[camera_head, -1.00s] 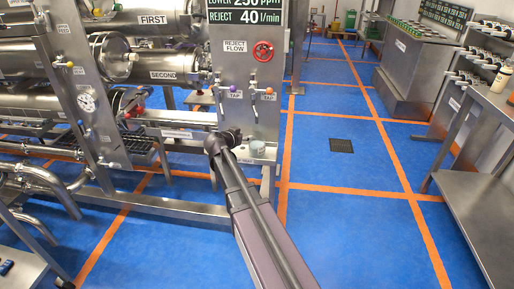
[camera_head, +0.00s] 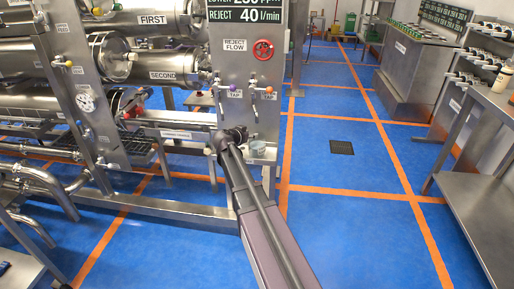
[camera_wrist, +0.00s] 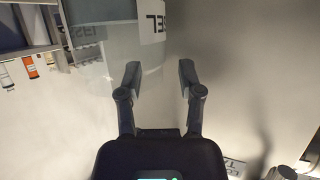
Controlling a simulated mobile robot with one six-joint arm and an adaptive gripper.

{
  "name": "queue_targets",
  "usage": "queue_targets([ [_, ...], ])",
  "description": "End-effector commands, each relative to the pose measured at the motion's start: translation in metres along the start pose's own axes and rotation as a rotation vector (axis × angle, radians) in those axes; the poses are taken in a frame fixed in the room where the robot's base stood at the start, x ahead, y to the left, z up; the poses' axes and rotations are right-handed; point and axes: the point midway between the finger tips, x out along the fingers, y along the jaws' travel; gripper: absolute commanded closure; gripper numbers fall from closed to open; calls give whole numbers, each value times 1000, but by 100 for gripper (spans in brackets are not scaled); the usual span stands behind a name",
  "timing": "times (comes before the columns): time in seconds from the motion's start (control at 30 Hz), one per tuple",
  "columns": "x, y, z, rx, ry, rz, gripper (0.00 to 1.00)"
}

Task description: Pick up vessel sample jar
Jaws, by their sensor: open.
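The vessel sample jar (camera_head: 258,149) is a small pale grey jar on the ledge at the foot of the upright metal panel in the head view. In the wrist view, a large translucent jar (camera_wrist: 110,55) with a white label ending in "SSEL" fills the upper left middle, beyond the fingertips. My gripper (camera_wrist: 160,75) is open, with nothing seen held between its fingers. In the head view, my gripper (camera_head: 240,133) is just left of the jar, small and partly hidden by my arm. I cannot tell whether it touches the jar.
The metal panel (camera_head: 232,75) with a red valve wheel (camera_head: 263,50) and tap handles rises close behind the jar. Steel pipework and a frame rail (camera_head: 150,206) lie to the left. Blue floor is open to the right, up to a steel table (camera_head: 480,215).

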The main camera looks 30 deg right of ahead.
Motion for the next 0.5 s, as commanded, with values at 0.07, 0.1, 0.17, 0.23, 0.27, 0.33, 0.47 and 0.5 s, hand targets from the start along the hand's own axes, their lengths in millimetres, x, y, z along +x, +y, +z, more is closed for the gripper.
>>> queue_targets([
  [0.07,0,0,0,0,0,0,52],
  [0.1,0,0,0,0,0,0,52],
  [0.17,0,0,0,0,0,0,61],
  [0.23,0,0,0,0,0,0,82],
  [0.27,0,0,0,0,0,0,91],
  [0.33,0,0,0,0,0,0,100],
  [0.47,0,0,0,0,0,0,100],
  [0.5,0,0,0,-1,0,0,100],
])
